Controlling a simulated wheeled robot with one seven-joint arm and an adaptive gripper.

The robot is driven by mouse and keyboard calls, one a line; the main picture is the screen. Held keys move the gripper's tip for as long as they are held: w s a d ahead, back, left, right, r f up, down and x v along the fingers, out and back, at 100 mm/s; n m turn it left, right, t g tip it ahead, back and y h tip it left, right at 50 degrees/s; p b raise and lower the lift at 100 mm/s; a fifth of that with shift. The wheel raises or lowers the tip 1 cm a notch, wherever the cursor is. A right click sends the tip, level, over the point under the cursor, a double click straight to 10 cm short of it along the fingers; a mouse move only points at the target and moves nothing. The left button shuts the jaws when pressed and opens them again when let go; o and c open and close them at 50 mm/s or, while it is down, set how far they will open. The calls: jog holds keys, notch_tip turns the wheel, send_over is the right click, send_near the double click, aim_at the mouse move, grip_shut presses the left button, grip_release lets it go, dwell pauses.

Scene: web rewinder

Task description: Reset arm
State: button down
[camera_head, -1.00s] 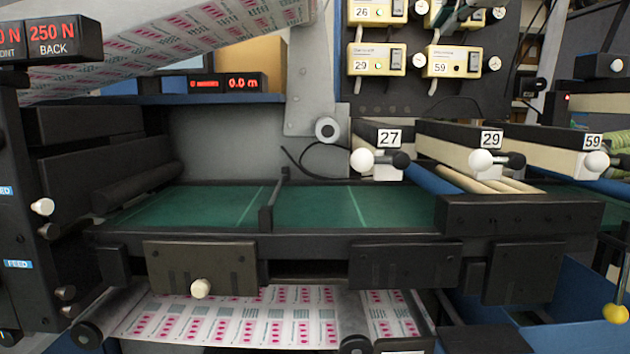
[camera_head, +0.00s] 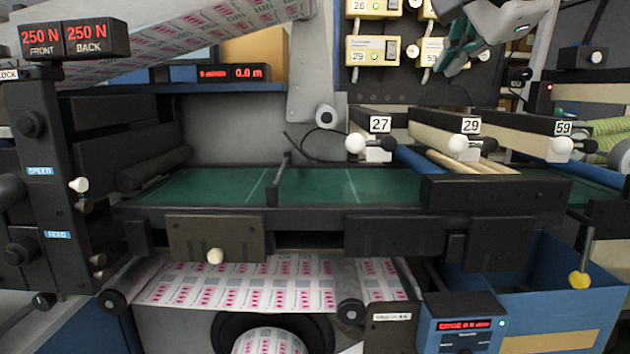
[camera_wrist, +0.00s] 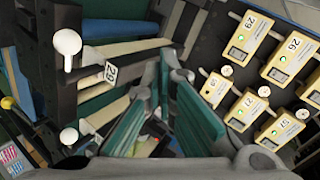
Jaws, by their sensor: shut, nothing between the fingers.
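My gripper (camera_head: 458,62) shows at the top right of the head view, in front of the dark panel with the yellow control boxes. Its green-padded fingers are shut and hold nothing. They reach up from the bottom middle of the wrist view (camera_wrist: 164,65). There, the yellow boxes (camera_wrist: 247,46) are right of the fingers, and the lever unit labelled 29 (camera_wrist: 110,72) with white knobs is to the left. The fingers appear apart from both, though depth is hard to judge.
The machine's green bed (camera_head: 320,186) spans the middle. Lever units 27 (camera_head: 380,125), 29 (camera_head: 470,125) and 59 (camera_head: 562,128) stand at its right, below my gripper. A blue bin (camera_head: 555,300) sits at lower right. A printed web (camera_head: 240,285) runs below the bed.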

jog(key=s+f+n+g+p, duration=0.3)
jog(key=s+f+n+g, duration=0.4)
jog(key=s+f+n, duration=0.7)
jog(key=s+f, duration=1.3)
jog(key=f, duration=0.2)
jog(key=shift+a+f+g+p, duration=0.2)
jog(key=shift+f+g+p, duration=0.05)
jog(key=shift+g+p, duration=0.15)
